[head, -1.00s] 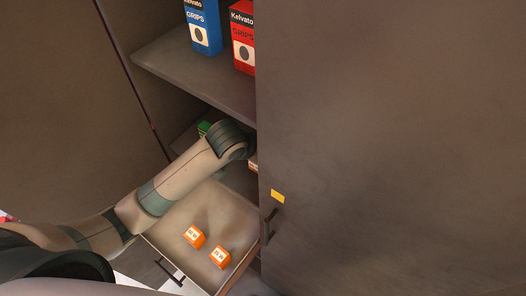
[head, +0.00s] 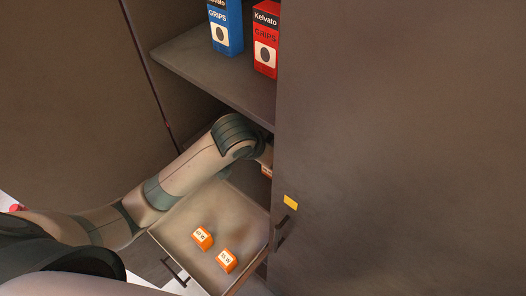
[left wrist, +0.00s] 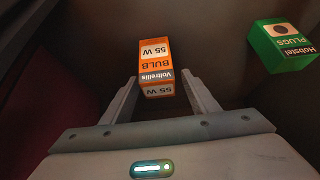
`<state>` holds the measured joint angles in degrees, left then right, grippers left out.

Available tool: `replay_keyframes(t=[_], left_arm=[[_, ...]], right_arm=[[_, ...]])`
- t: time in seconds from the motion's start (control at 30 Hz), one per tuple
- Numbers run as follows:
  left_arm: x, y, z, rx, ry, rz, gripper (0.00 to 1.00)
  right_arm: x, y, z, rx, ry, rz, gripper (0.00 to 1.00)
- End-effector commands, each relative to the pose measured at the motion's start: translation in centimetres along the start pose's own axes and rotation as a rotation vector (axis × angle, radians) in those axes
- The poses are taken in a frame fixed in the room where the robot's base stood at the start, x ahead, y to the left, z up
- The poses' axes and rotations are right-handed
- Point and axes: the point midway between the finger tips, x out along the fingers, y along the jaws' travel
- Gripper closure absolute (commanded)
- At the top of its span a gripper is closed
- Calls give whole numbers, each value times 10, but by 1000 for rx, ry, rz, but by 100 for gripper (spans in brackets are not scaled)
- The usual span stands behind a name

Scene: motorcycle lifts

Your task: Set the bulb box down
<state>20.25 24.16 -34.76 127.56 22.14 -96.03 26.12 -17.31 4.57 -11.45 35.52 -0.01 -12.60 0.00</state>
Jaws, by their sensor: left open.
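The bulb box (left wrist: 155,62), orange and white with "BULB 55 W" print, is in the left wrist view, inside the cabinet. My left gripper (left wrist: 160,84) is open, with one finger on each side of the box's near end; whether either finger touches it I cannot tell. In the head view my left arm reaches into the cabinet below the shelf (head: 215,82), and its gripper is hidden by the arm and the door. A sliver of orange (head: 266,172) shows by the door edge. My right gripper is not in view.
A green plugs box (left wrist: 284,46) stands right of the bulb box. An open drawer (head: 235,203) below my arm holds two small orange boxes (head: 203,238). Blue (head: 225,25) and red (head: 265,40) grips boxes stand on the upper shelf. A closed-looking dark door panel (head: 400,150) fills the right.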

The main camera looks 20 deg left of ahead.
Motion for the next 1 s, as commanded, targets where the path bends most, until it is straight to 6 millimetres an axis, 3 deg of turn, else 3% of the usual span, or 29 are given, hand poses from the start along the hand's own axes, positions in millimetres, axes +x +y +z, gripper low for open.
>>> replay_keyframes(t=[0.3,0.5,1.0], left_arm=[[-56,0,0,2,5,0,46],[-77,0,0,0,2,0,46],[-82,0,0,0,0,0,46]], right_arm=[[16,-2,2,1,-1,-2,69],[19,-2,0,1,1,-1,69],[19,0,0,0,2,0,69]])
